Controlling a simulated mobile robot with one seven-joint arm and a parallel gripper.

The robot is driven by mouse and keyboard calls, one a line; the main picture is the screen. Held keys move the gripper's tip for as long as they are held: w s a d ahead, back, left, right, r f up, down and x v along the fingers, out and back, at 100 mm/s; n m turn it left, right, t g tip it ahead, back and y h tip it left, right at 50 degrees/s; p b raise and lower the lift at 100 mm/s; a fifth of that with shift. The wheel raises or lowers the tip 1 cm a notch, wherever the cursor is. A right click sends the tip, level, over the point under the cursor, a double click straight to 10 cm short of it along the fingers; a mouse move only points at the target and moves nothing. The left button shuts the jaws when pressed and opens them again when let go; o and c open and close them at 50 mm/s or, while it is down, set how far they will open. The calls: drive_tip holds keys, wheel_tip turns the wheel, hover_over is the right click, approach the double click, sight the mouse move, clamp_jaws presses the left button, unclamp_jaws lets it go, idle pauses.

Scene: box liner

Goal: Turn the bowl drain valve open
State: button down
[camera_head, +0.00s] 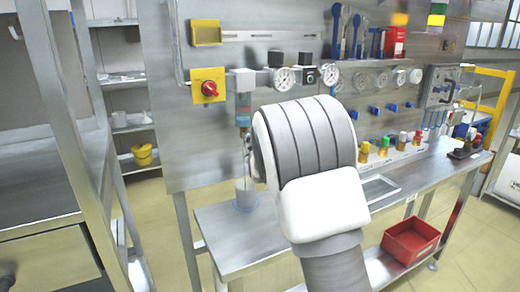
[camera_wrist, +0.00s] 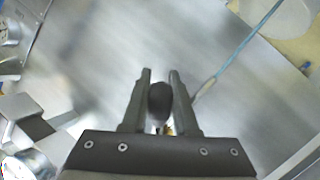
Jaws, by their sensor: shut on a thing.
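In the wrist view my gripper (camera_wrist: 160,78) has its two fingers on either side of a dark rounded knob, which I take for the bowl drain valve (camera_wrist: 160,100). The gripper is shut on it. Which way the valve is turned cannot be told. In the head view the filter unit with its bluish bowl (camera_head: 243,108) hangs on the steel panel, left of my arm. My white and grey arm hides the gripper and the valve there. A thin tube (camera_wrist: 235,55) runs from near the fingers towards a pale round container at the upper right.
A grey cup (camera_head: 246,192) stands on the steel bench (camera_head: 235,240) below the bowl. A yellow plate with a red knob (camera_head: 208,87) and several gauges (camera_head: 285,78) are on the panel. A red bin (camera_head: 410,240) is on the lower shelf.

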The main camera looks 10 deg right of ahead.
drive_tip(key=shift+a+f+m, duration=0.1)
drive_tip(key=shift+a+m, duration=0.1)
drive_tip(key=shift+m, duration=0.1)
idle(0.4)
drive_tip(key=c, duration=0.7)
unclamp_jaws()
drive_tip(key=v, duration=1.7)
drive_tip(key=shift+s+d+r+p, duration=0.1)
drive_tip(key=shift+s+r+p, duration=0.15)
drive_tip(key=shift+p, duration=0.1)
